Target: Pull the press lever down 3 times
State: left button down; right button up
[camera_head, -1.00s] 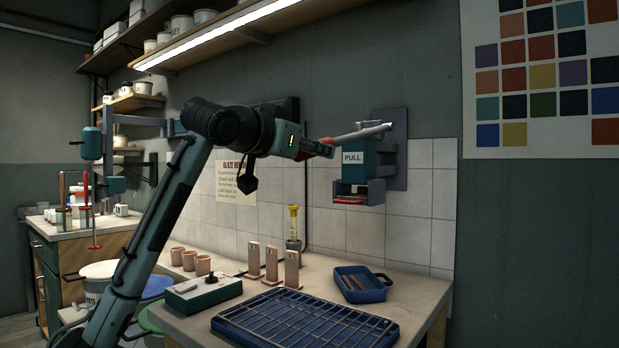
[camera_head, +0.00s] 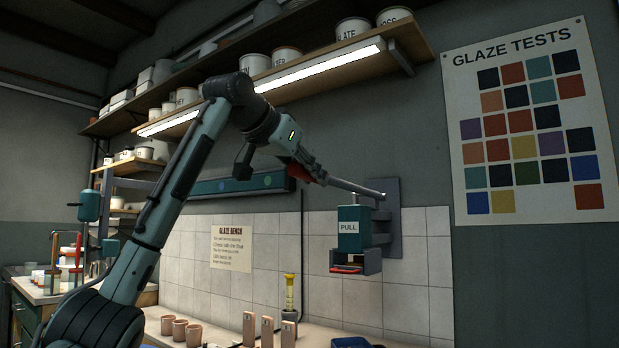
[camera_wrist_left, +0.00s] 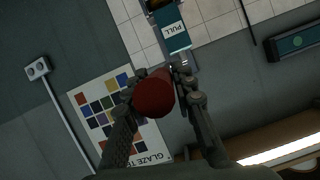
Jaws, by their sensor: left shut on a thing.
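The press (camera_head: 349,243), a teal block marked PULL in a dark frame, is fixed to a grey wall plate (camera_head: 394,217). Its grey lever (camera_head: 355,187) runs left from the plate and slants up toward my left gripper (camera_head: 317,177). The left gripper is shut on the lever's red handle end. In the left wrist view the round red handle end (camera_wrist_left: 154,95) sits between the two fingers, and the press shows beyond it (camera_wrist_left: 176,38). The rod is mostly hidden behind the handle there. My right gripper is not in view.
A shelf with a lamp (camera_head: 265,88) and several tins runs above my arm. Below lies a bench with cups (camera_head: 180,330), upright tiles (camera_head: 268,331) and a yellow-topped tool (camera_head: 289,290). A glaze chart (camera_head: 527,122) hangs at right.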

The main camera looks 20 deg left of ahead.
pick_arm(q)
jog(key=shift+a+r, duration=0.1)
jog(key=shift+r, duration=0.4)
jog(key=c, duration=1.6)
grip_release()
jog(key=o, duration=0.3)
jog(key=shift+f, duration=0.2)
jog(key=shift+o, duration=0.2)
jog(key=v, duration=1.2)
jog(key=shift+f, duration=0.1)
